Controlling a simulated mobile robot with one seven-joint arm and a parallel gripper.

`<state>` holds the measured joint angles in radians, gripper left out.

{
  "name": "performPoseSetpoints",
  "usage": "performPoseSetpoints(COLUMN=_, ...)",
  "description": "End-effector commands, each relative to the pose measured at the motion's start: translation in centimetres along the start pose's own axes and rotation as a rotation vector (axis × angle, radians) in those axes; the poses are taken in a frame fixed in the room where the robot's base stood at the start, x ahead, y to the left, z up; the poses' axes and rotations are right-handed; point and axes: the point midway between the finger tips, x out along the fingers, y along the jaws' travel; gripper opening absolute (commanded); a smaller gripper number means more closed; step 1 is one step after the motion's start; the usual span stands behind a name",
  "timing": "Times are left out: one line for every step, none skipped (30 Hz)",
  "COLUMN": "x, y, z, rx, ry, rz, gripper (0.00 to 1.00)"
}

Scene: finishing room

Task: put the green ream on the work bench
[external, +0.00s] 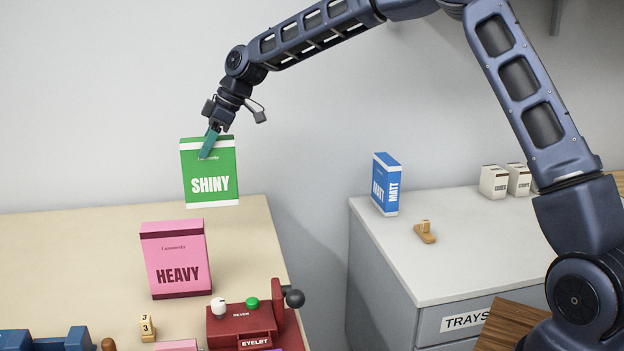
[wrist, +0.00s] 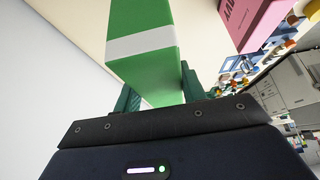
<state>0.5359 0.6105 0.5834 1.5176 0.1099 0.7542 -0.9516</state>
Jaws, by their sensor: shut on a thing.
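The green ream (external: 212,168), labelled SHINY with white bands, hangs upright in the air in the external view. My gripper (external: 209,143) is shut on its top edge. In the wrist view the green ream (wrist: 143,60) sits between the two teal fingers of my gripper (wrist: 158,92). The ream is above the far right part of the pale-topped bench (external: 60,235), which I take for the work bench, and appears clear of its surface. The underside of the ream is hidden in the wrist view.
A pink HEAVY ream (external: 178,262) stands on the bench, in front of the green one. A red eyelet press (external: 255,322) is at the bench's front right. A grey cabinet (external: 450,255) across a gap holds a blue MATT ream (external: 385,184). The bench's back left is bare.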

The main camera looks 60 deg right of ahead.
Motion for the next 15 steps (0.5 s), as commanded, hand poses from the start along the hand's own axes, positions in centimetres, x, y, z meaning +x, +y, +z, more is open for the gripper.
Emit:
performPoseSetpoints(x=0.8, y=0.0, z=0.5, rx=0.0, ry=0.0, rz=-0.001, gripper=0.0)
performPoseSetpoints(x=1.4, y=0.0, z=0.8, rx=0.001, ry=0.0, rz=-0.001, gripper=0.0)
performPoseSetpoints(x=2.0, y=0.0, z=1.2, rx=0.001, ry=0.0, rz=-0.001, gripper=0.0)
performPoseSetpoints(x=2.5, y=0.0, z=1.4, rx=0.001, ry=0.0, rz=-0.001, gripper=0.0)
performPoseSetpoints(x=3.0, y=0.0, z=1.7, rx=0.001, ry=0.0, rz=0.0, gripper=0.0)
performPoseSetpoints(x=3.6, y=0.0, z=2.0, rx=0.001, ry=0.0, rz=0.0, gripper=0.0)
performPoseSetpoints(x=4.0, y=0.0, z=2.3, rx=0.001, ry=0.0, rz=0.0, gripper=0.0)
performPoseSetpoints(x=4.4, y=0.0, z=2.5, rx=0.001, ry=0.0, rz=0.0, gripper=0.0)
performPoseSetpoints(x=4.9, y=0.0, z=2.8, rx=0.001, ry=0.0, rz=-0.001, gripper=0.0)
performPoseSetpoints(x=5.2, y=0.0, z=3.0, rx=0.0, ry=0.0, rz=0.0, gripper=0.0)
performPoseSetpoints(x=5.4, y=0.0, z=3.1, rx=0.0, ry=0.0, rz=0.001, gripper=0.0)
performPoseSetpoints(x=5.7, y=0.0, z=3.2, rx=0.0, ry=0.001, rz=0.002, gripper=0.0)
performPoseSetpoints(x=5.8, y=0.0, z=3.3, rx=-0.001, ry=0.001, rz=0.002, gripper=0.0)
performPoseSetpoints(x=5.9, y=0.0, z=3.4, rx=-0.001, ry=0.001, rz=0.002, gripper=0.0)
performPoseSetpoints(x=6.0, y=0.1, z=3.4, rx=-0.001, ry=0.001, rz=0.002, gripper=0.0)
